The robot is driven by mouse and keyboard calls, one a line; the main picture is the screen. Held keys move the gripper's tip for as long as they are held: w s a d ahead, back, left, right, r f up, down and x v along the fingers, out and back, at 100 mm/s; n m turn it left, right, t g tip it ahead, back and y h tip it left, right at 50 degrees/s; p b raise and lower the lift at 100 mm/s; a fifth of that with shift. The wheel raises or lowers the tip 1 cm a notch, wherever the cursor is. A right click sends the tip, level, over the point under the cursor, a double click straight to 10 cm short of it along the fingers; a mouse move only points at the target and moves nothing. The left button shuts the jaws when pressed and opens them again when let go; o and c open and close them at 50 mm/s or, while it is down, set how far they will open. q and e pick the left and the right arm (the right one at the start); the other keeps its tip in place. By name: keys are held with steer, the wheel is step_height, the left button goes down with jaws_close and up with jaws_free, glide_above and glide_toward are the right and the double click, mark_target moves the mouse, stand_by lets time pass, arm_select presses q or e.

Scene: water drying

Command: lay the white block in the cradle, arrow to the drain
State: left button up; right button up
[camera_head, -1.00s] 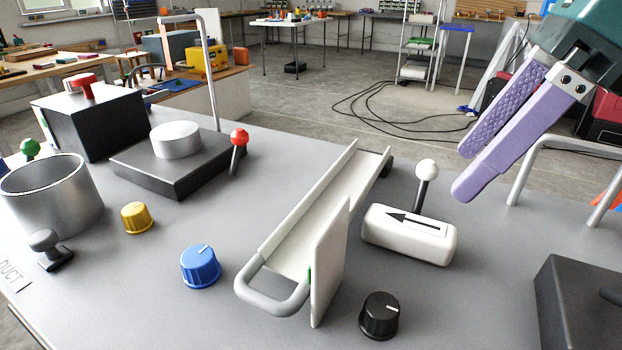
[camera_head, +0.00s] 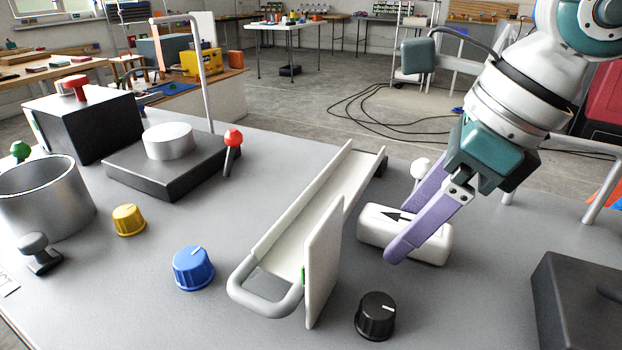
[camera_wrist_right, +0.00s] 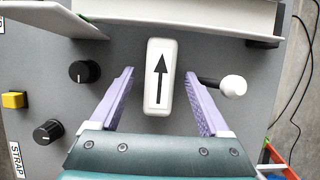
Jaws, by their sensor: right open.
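The white block (camera_head: 372,232) lies on the grey bench right of the sloping white trough (camera_head: 312,205), which looks like the cradle. Its black arrow points left, towards the trough, in the head view. In the right wrist view the block (camera_wrist_right: 152,60) is upright in the picture, arrow up. My right gripper (camera_head: 402,228) is open with its purple fingers on either side of the block; in the wrist view the fingers (camera_wrist_right: 160,75) show gaps on both sides. Part of the block is hidden behind a finger in the head view. I cannot make out the drain. My left gripper is not in view.
A white-knobbed lever (camera_wrist_right: 232,86) stands close outside one finger. A white upright plate (camera_head: 324,262) stands along the trough's near right side. A black knob (camera_head: 375,316) and a blue knob (camera_head: 193,268) stand nearby. A dark box (camera_head: 580,300) is at right.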

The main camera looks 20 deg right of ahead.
steer(key=shift+f+b, duration=0.2)
steer(key=shift+b, duration=0.2)
steer(key=shift+c, duration=0.2)
stand_by(0.3)
jaws_close()
stand_by(0.4)
